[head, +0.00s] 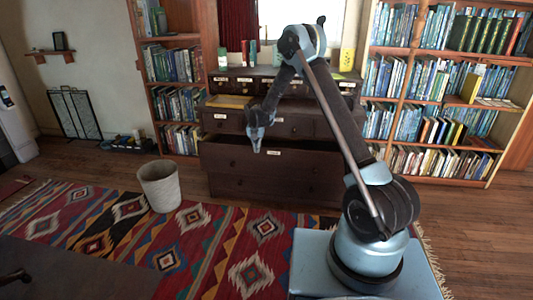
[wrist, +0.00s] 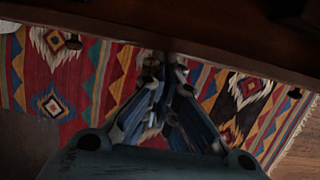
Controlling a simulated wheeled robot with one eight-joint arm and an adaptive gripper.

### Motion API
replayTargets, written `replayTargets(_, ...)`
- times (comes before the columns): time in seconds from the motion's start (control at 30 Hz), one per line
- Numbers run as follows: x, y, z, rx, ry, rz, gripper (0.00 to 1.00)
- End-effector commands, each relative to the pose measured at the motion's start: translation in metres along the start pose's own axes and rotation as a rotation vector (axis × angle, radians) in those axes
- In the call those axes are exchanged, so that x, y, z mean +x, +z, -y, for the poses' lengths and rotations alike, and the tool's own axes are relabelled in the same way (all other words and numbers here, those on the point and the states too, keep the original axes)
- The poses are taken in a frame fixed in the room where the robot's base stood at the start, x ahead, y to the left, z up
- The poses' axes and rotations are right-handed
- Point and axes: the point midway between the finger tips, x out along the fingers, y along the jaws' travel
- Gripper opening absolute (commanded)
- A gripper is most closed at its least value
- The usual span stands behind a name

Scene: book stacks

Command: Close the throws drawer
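A dark wooden dresser (head: 221,126) stands against the back wall. One wide drawer (head: 225,158) low in it stands pulled out, its front ahead of the drawers above. Its small label is too small to read, so I cannot confirm that it is the throws drawer. My gripper (head: 257,149) points down at this drawer's front near its middle; contact cannot be told. In the wrist view my gripper (wrist: 165,68) has its fingertips close together with nothing seen between them.
A patterned rug (head: 190,235) covers the floor before the dresser. A pale wastebasket (head: 160,187) stands on it, left of the drawer. Bookcases (head: 173,90) flank the dresser, the right one (head: 440,108) larger. Bottles and boxes stand on the dresser top.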

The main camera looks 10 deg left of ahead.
Motion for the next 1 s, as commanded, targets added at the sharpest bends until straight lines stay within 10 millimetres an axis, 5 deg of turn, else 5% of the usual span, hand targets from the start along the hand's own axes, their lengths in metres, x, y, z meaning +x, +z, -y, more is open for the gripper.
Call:
replayTargets(0.37,0.006,0.024,-0.009,-0.009,0.002,0.0,0.0)
replayTargets(1.0,0.003,0.012,-0.012,-0.013,0.003,0.0,0.0)
